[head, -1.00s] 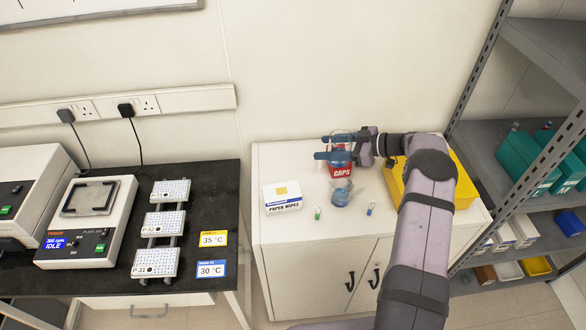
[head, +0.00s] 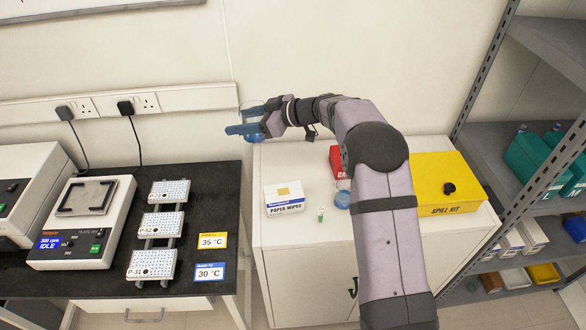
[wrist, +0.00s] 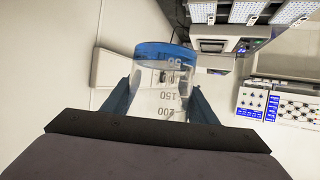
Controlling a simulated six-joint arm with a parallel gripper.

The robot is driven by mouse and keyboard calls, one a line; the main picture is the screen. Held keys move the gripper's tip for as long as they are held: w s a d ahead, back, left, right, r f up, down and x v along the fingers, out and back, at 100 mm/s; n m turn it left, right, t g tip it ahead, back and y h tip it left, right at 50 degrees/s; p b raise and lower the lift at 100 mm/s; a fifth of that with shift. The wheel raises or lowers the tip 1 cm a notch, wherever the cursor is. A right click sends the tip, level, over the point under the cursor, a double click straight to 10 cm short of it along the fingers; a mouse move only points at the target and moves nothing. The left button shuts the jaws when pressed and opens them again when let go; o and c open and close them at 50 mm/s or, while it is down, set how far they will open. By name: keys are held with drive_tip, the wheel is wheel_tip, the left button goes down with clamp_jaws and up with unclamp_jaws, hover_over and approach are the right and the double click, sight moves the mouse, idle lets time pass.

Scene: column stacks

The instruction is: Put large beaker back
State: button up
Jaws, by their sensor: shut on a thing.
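My gripper (head: 246,121) is shut on the large beaker (head: 255,138), a clear glass with blue liquid. It holds the beaker in the air near the wall, over the gap between the black bench and the white cabinet. In the wrist view the beaker (wrist: 165,82) sits between the two blue fingers, with its printed scale showing and the blue liquid at its far end. A smaller beaker with blue liquid (head: 343,198) stands on the cabinet, partly hidden by my arm.
The white cabinet (head: 290,230) bears a paper wipes box (head: 285,199), a green-capped vial (head: 320,214), a red box (head: 338,162) and a yellow spill kit (head: 445,180). The black bench (head: 205,185) holds a shaker (head: 85,225) and several well plates (head: 164,223). A grey shelf rack (head: 485,130) stands right.

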drive_tip(key=w+d+f+m+t+h, duration=0.3)
drive_tip(key=d+f+m, duration=0.1)
drive_tip(key=d, duration=0.2)
drive_tip(key=w+d+f+m+t+h, duration=0.4)
drive_tip(key=d+m, duration=0.1)
drive_tip(key=d, duration=0.2)
drive_tip(key=shift+f, duration=0.35)
drive_tip(key=shift+a+f, duration=0.1)
drive_tip(key=shift+f+p, duration=1.25)
drive_tip(key=shift+f, duration=3.6)
drive_tip(key=shift+f, duration=0.25)
drive_tip(key=o, duration=1.2)
